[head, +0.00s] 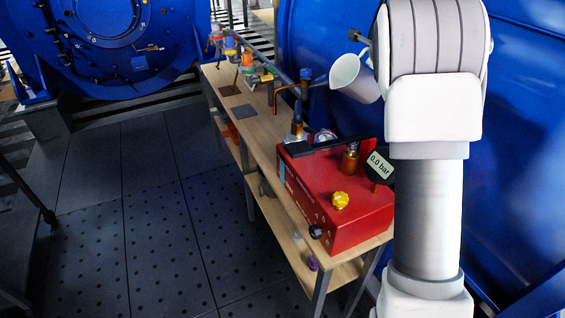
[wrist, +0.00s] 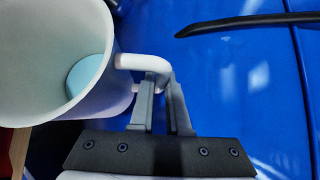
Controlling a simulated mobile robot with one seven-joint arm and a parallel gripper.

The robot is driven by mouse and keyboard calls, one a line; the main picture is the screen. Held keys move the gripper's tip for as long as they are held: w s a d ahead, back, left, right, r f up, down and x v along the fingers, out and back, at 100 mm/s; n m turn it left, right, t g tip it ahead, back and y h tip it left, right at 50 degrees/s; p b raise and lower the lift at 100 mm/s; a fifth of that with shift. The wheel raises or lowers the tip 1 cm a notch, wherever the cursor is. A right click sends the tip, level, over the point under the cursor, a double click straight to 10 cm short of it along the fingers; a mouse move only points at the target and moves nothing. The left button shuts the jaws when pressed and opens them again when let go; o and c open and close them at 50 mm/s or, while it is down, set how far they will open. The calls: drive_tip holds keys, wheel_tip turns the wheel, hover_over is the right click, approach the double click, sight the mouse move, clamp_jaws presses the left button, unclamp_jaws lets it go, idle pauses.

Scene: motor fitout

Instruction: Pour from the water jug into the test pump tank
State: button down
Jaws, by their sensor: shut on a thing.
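The water jug (head: 346,74) is white and hangs in the air above the right side of the bench, tilted with its mouth toward the upper left in the head view. In the wrist view the jug (wrist: 112,60) shows its open mouth and pale blue water at the bottom. My gripper (wrist: 162,82) is shut on the jug's handle; in the head view it is mostly hidden behind my arm. The test pump (head: 330,190) is a red box at the near end of the bench, with a gauge (head: 380,166) reading 0.0 bar. The jug is apart from it, above and behind.
A wooden bench (head: 262,128) runs away to the back left, with pipes, valves and fittings (head: 247,62) on it. Large blue motor housings stand behind and at left. A black lever (head: 325,144) lies along the pump's top. The dark floor (head: 150,200) at left is clear.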

drive_tip(key=d+m+y+p, duration=0.1)
drive_tip(key=p, duration=0.2)
drive_tip(key=shift+w+f+g, duration=0.15)
drive_tip(key=shift+f+g, duration=0.25)
drive_tip(key=shift+w+d+f+y+p, duration=0.1)
drive_tip(key=shift+f+y+p, duration=0.2)
drive_tip(key=shift+f+p, duration=0.25)
drive_tip(key=f+g+p, duration=0.1)
drive_tip(key=p, duration=0.1)
drive_tip(key=shift+m+y+p, duration=0.35)
drive_tip(key=shift+m+y, duration=0.05)
drive_tip(key=f+m+y+p, duration=0.1)
drive_tip(key=f+p, duration=0.1)
drive_tip(key=p, duration=0.1)
drive_tip(key=shift+g+y+p, duration=0.3)
drive_tip(key=shift+g+p, duration=0.1)
drive_tip(key=shift+f+p, duration=0.3)
drive_tip(key=shift+f, duration=0.1)
drive_tip(key=shift+f+m+g+y+p, duration=0.3)
drive_tip(key=shift+m+y+p, duration=0.15)
drive_tip(key=shift+p, duration=0.75)
drive_tip(key=shift+a+f+y+p, duration=0.35)
drive_tip(key=shift+f+y+p, duration=0.2)
drive_tip(key=shift+p, duration=0.45)
drive_tip(key=shift+s+a+f+m+g+y+p, duration=0.2)
drive_tip(key=shift+f+m+g+y+p, duration=0.1)
drive_tip(key=shift+f, duration=0.2)
drive_tip(key=shift+s+a+f+m+g+y+p, duration=0.1)
drive_tip(key=shift+a+f+m+g+y+p, duration=0.15)
drive_tip(key=shift+f, duration=0.2)
